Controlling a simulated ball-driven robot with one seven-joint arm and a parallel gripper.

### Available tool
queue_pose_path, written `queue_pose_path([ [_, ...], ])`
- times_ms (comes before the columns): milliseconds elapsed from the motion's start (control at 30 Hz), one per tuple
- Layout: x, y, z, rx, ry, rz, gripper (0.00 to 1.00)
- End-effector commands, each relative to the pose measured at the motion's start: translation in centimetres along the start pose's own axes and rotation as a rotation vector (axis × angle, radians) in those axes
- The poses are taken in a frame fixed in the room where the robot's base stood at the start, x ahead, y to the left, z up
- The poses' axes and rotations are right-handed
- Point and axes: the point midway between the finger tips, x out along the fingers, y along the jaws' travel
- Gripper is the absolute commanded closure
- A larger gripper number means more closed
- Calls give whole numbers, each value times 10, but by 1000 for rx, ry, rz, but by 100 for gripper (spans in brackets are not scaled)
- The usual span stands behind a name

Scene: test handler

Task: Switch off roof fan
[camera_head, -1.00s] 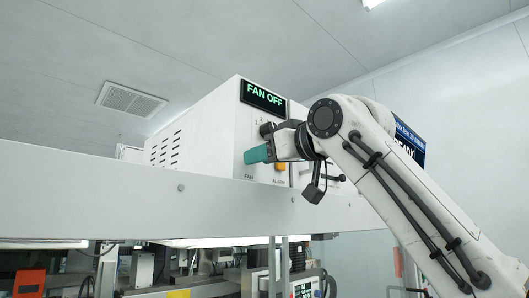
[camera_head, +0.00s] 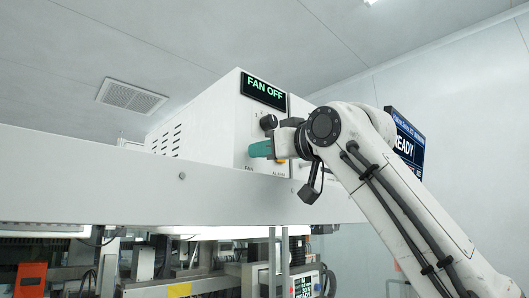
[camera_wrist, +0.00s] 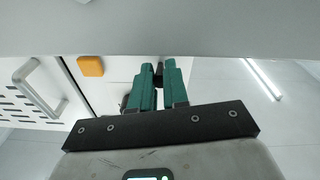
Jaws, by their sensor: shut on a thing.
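The white control box (camera_head: 200,126) carries a display (camera_head: 264,90) that reads "FAN OFF" in green. My gripper (camera_head: 260,149) is at the box's front face, just above the "FAN" label (camera_head: 249,168). In the wrist view its teal fingertips (camera_wrist: 159,78) are shut on a small black piece (camera_wrist: 159,73). It appears to be the fan switch, mostly hidden by the fingers.
A white beam (camera_head: 150,180) runs in front of and below the box. A grey handle (camera_wrist: 38,87) stands out from a panel beside the orange button. A blue screen reading "READY" (camera_head: 405,148) is behind my arm. Open air lies above the box.

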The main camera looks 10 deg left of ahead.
Motion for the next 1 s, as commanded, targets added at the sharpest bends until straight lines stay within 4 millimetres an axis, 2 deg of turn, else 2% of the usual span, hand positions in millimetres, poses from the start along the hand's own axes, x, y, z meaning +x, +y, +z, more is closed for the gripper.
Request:
queue_pose_path([
  [33,0,-3,7,5,41,5,100],
  [200,0,-2,7,3,137,26,100],
  [500,0,-1,6,1,150,31,100],
  [533,0,-1,6,1,150,31,84],
  [767,0,-1,6,1,149,31,62],
  [800,0,-1,6,1,149,30,60],
  [1000,0,-1,6,1,148,30,60],
])
